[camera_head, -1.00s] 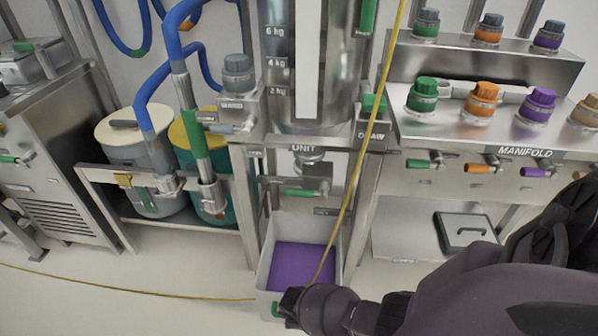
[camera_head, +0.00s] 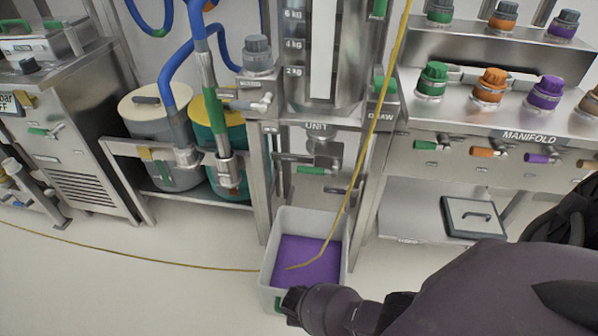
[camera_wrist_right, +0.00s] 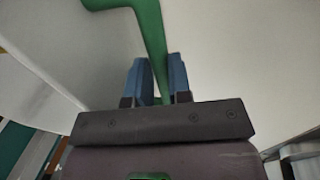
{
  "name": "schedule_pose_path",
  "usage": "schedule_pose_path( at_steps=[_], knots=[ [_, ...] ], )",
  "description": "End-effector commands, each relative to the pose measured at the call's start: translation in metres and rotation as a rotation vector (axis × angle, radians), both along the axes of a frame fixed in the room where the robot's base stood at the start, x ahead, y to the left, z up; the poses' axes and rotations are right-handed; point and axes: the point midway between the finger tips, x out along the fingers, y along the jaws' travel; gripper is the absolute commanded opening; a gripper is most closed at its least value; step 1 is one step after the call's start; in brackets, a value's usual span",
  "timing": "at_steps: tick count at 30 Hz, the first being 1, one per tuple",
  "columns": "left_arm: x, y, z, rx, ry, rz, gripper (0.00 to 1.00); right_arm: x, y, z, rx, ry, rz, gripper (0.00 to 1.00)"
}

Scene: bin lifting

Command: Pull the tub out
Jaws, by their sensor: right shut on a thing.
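The tub (camera_head: 310,219) is a pale grey open box with purple contents (camera_head: 305,258). It stands on the floor in front of the steel unit, clear of the valve in the head view. Its green handle (camera_wrist_right: 150,30) crosses between the blue finger pads of my right gripper (camera_wrist_right: 160,78) in the right wrist view. My right gripper (camera_head: 290,300) is shut on that handle at the tub's front. The fingertips are mostly hidden in the head view. My left gripper is not in view.
A yellow cord (camera_head: 376,118) hangs down across the tub, and another stretch lies on the floor to the left. The unit's legs (camera_head: 262,190) stand behind the tub. Two lidded drums (camera_head: 160,103) are at the left, and a manifold bench (camera_head: 480,165) is at the right.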

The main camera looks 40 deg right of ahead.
Motion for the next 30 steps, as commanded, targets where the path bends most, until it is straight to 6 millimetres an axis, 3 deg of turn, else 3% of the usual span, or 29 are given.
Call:
schedule_pose_path(
  at_steps=[1,6,17,30],
  knots=[
    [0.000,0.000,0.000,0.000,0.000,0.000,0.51,-0.002,-0.001,-0.001,-0.002,0.004,-0.001,0.20],
    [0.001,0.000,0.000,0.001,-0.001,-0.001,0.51,-0.001,-0.001,-0.001,-0.001,0.003,-0.001,0.44],
    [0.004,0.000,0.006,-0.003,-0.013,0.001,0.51,0.001,0.000,0.006,-0.001,-0.002,-0.001,0.44],
    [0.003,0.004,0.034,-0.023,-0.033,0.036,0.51,-0.001,0.010,0.077,0.001,-0.015,0.000,0.44]
  ],
)
